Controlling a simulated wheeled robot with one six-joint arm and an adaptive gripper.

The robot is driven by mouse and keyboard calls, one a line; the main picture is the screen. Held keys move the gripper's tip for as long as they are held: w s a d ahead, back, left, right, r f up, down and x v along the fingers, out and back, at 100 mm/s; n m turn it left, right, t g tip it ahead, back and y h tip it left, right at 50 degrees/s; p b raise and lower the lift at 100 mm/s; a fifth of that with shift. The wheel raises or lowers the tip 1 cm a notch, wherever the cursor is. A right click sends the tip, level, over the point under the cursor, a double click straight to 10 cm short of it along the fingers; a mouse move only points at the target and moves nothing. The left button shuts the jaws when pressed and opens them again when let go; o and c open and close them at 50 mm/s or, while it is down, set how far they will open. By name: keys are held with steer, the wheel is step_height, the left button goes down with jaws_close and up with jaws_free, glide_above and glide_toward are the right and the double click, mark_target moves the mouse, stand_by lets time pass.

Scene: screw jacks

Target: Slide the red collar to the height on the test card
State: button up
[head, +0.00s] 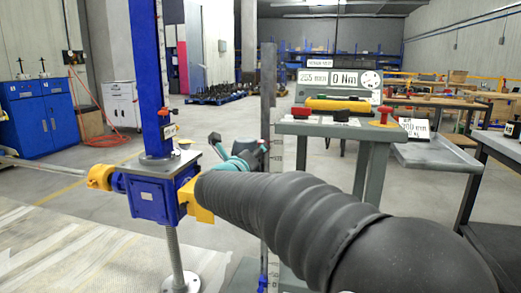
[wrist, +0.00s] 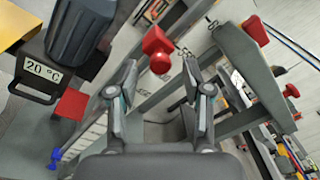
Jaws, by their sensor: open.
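The red collar (wrist: 158,48) with its round knob shows in the wrist view, just beyond and between my fingertips. It sits on an upright post with a scale (wrist: 88,140). In the head view my gripper (head: 238,145) is partly hidden by my arm.
A blue screw jack (head: 160,190) with a tall blue column stands left of my gripper. A grey table (head: 340,128) with red knobs and a yellow part stands behind to the right. A 20 °C card (wrist: 43,72) is at left in the wrist view. Open floor lies between.

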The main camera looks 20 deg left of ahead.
steer(key=shift+w+d, duration=0.15)
steer(key=shift+w, duration=1.3)
jaws_close()
